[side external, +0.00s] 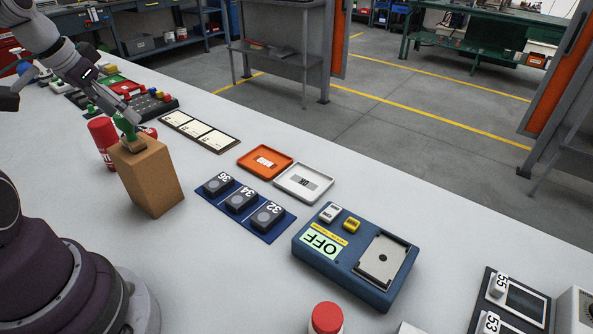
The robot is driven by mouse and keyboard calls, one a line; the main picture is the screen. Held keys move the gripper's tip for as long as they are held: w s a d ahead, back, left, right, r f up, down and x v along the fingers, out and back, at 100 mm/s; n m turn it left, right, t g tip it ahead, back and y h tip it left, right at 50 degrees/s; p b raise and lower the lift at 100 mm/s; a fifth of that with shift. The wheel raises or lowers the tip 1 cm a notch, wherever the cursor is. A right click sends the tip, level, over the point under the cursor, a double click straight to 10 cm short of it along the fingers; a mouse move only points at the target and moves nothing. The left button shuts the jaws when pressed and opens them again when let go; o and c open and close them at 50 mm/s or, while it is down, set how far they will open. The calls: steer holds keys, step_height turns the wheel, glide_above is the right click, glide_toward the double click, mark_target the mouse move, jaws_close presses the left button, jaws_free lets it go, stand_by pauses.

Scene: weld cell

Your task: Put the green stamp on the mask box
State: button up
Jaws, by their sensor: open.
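A green-handled stamp (127,130) is at the top of a tall plain brown box (152,180) at the left in the side external view. Its base appears to rest on the box top, near the far edge. No label shows on the box, so I cannot tell for sure that it is the mask box. My gripper (122,113) is open, right at the top of the stamp's green handle. The fingers partly overlap the handle, and I cannot tell whether they touch it.
A red cylinder (103,142) stands close beside the box. Behind is a dark tray with small coloured parts (152,104). To the right lie a card strip (200,131), orange tray (247,166), white tray (283,181), numbered blocks (240,202) and blue OFF device (345,268).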

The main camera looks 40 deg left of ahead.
steer(key=v, duration=1)
steer(key=d+f+m, duration=0.1)
steer(key=d+f, duration=0.2)
steer(key=d, duration=0.5)
steer(key=w+d+f+m+h, duration=0.1)
steer(key=d+f, duration=0.2)
steer(key=d, duration=0.5)
steer(key=shift+t, duration=0.4)
